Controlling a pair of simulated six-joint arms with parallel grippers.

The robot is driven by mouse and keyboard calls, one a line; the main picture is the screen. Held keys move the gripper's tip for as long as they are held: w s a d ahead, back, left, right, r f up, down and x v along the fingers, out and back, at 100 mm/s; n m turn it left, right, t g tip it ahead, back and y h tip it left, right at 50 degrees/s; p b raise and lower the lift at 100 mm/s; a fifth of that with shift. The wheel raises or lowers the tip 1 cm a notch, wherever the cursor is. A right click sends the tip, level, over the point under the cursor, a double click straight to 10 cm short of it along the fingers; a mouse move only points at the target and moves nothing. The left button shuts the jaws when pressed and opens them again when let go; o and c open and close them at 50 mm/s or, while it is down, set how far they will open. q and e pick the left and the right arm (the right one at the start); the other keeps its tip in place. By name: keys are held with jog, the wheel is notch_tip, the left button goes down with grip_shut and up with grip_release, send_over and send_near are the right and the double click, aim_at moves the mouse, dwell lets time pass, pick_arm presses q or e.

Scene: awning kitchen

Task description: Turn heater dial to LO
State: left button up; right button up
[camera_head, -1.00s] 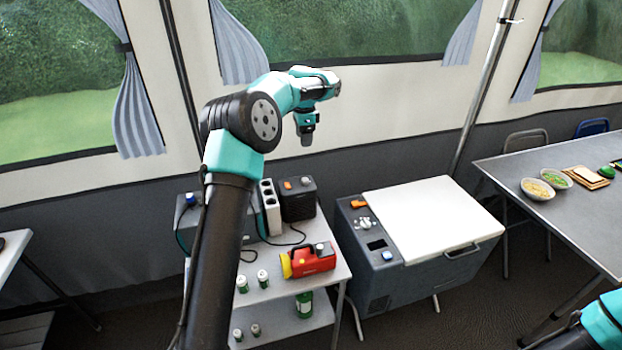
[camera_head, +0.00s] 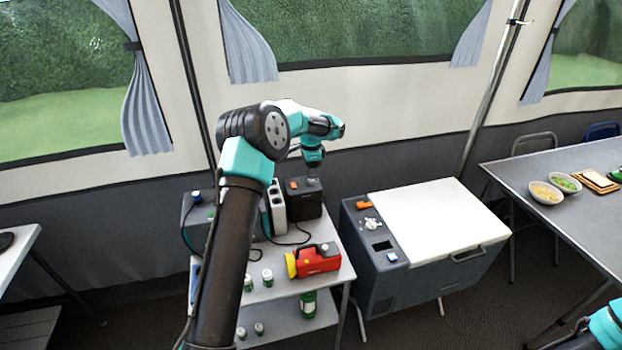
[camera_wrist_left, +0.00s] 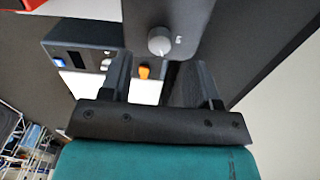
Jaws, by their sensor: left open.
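The heater appears to be the dark box (camera_head: 303,203) at the back of the small side table, with a grey dial and an orange switch on its top. In the left wrist view the grey round dial (camera_wrist_left: 159,41) sits on a dark panel with a small pale mark beside it; I cannot read the mark or the setting. My left gripper (camera_head: 313,170) points down just above the dial's side of the heater. Its two dark fingers are open (camera_wrist_left: 155,68), and the dial lies beyond their tips, seemingly not gripped. My right gripper is out of frame.
A white power strip (camera_head: 277,205) stands close left of the heater. A red and yellow lantern (camera_head: 316,261) and small jars sit in front. A cooler with a white lid (camera_head: 440,215) stands to the right, and a table with bowls (camera_head: 545,192) beyond.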

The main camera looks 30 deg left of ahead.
aim_at(311, 181)
pick_arm(q)
jog(key=shift+f, duration=2.2)
jog(key=c, duration=0.9)
